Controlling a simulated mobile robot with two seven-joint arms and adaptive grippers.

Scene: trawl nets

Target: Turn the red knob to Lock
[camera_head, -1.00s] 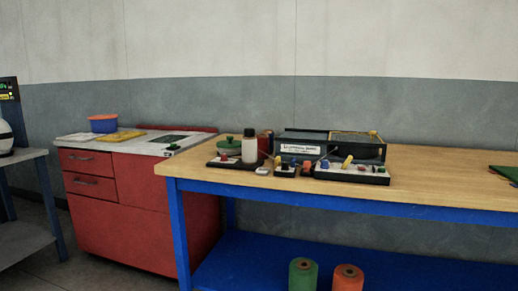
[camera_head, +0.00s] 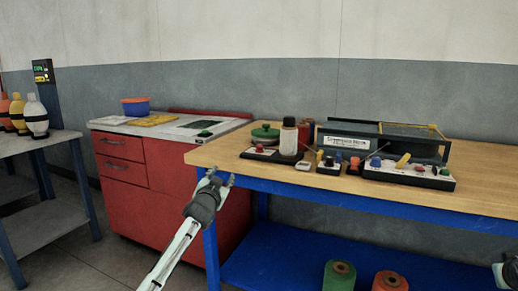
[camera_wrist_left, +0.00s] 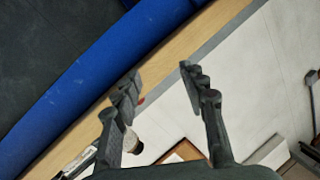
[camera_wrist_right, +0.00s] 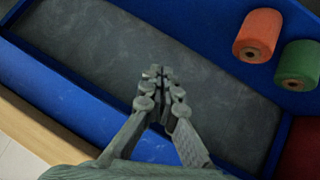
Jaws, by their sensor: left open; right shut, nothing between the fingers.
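Small red knobs show on the workbench in the head view. One red knob (camera_head: 259,148) is on the dark board (camera_head: 268,156) at the left. An orange-red knob (camera_head: 355,162) is on a small block near the middle, and a small red one (camera_head: 419,168) is on the right-hand panel (camera_head: 410,177). Their lettering is too small to read. My left gripper (camera_head: 217,179) is open and empty at the bench's front left corner, apart from the knobs; its fingers also show in the left wrist view (camera_wrist_left: 160,72). My right gripper (camera_wrist_right: 158,72) is shut and empty.
A green-lidded pot (camera_head: 265,134) and a white bottle (camera_head: 289,137) stand behind the left board. A long dark box (camera_head: 349,141) stands behind the panels. The bench top (camera_head: 490,198) is clear at the right. Thread spools (camera_head: 340,275) sit on the blue lower shelf.

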